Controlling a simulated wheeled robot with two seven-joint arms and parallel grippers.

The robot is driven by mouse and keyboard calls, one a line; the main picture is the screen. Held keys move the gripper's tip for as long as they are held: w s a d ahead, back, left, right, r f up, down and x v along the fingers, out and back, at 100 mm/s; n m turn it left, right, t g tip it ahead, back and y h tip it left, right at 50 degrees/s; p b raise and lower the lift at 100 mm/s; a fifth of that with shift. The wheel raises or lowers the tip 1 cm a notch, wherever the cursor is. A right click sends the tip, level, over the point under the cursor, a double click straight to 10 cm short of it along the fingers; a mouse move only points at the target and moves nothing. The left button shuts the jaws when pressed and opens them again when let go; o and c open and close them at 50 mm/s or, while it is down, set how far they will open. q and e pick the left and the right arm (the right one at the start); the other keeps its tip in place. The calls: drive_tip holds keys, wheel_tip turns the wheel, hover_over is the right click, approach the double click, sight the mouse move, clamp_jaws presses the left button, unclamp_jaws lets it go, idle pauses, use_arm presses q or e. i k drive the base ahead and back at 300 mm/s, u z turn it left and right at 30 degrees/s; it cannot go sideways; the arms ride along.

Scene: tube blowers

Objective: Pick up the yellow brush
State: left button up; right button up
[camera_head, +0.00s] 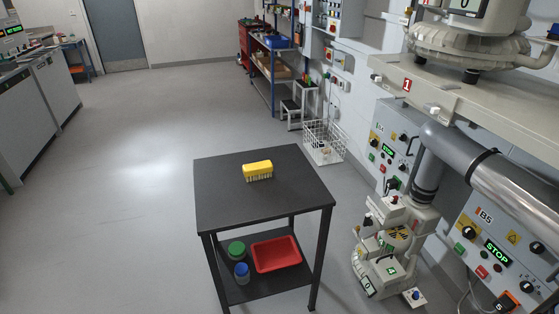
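The yellow brush (257,169) lies on top of the small dark table (225,197). Its yellow back faces up and its pale bristles point down onto the tabletop. It sits near the middle of the table, toward the back, with nothing touching it but the table. Neither of my grippers shows in the head view.
The table's lower shelf holds a red tray (276,254), a green-lidded container (237,250) and a blue-topped jar (242,270). Large machinery with control panels (491,248) stands at the right. A white wire basket (324,143) is behind the table. Floor at left is clear.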

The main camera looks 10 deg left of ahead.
sight(261, 170)
drive_tip(key=u, duration=0.45)
drive_tip(key=i, duration=0.85)
drive_tip(key=u, duration=0.8)
